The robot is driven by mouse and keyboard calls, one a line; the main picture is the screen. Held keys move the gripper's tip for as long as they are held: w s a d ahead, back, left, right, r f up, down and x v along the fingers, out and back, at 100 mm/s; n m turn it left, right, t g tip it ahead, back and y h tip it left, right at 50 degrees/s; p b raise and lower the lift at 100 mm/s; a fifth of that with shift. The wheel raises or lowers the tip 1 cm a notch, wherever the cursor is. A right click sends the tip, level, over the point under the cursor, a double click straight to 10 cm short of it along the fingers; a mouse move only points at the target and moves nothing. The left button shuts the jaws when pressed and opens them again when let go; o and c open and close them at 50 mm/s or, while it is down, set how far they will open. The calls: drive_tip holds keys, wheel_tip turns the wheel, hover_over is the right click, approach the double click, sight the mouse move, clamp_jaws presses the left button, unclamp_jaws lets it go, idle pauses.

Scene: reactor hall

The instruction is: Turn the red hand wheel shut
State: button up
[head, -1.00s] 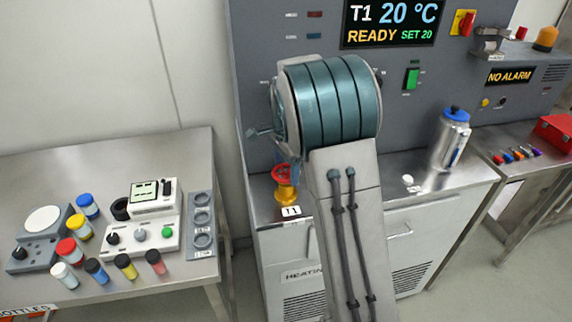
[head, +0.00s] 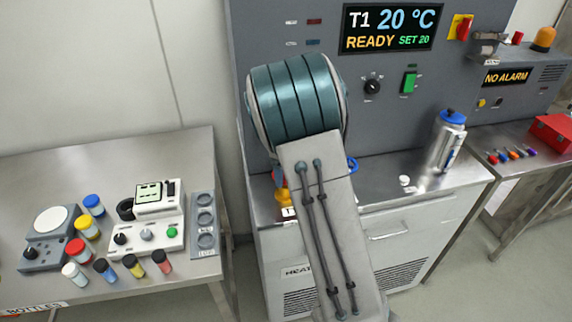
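The red hand wheel (head: 277,178) is almost wholly hidden behind my arm in the head view. Only a sliver of red shows at the arm's left edge, above part of its yellow body (head: 283,196) on the steel bench top. How far the wheel is turned cannot be seen. My gripper is not visible; my large arm link covers the area in front of the wheel. Whether the gripper touches the wheel cannot be told.
A blue curved part (head: 352,165) shows just right of my arm. A silver flask with blue lid (head: 445,140) stands further right. The panel display (head: 390,27) reads T1 20 °C, READY, SET 20. A left table (head: 110,150) holds bottles and devices.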

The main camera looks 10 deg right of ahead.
drive_tip(key=shift+w+r+m+p, duration=0.15)
drive_tip(key=shift+m+p, duration=0.5)
drive_tip(key=shift+m, duration=0.65)
drive_tip(key=o, duration=1)
wheel_tip(320, 180, up, 14)
drive_tip(key=shift+f+b, duration=0.2)
drive_tip(key=shift+b, duration=0.55)
drive_tip(key=shift+d, duration=0.1)
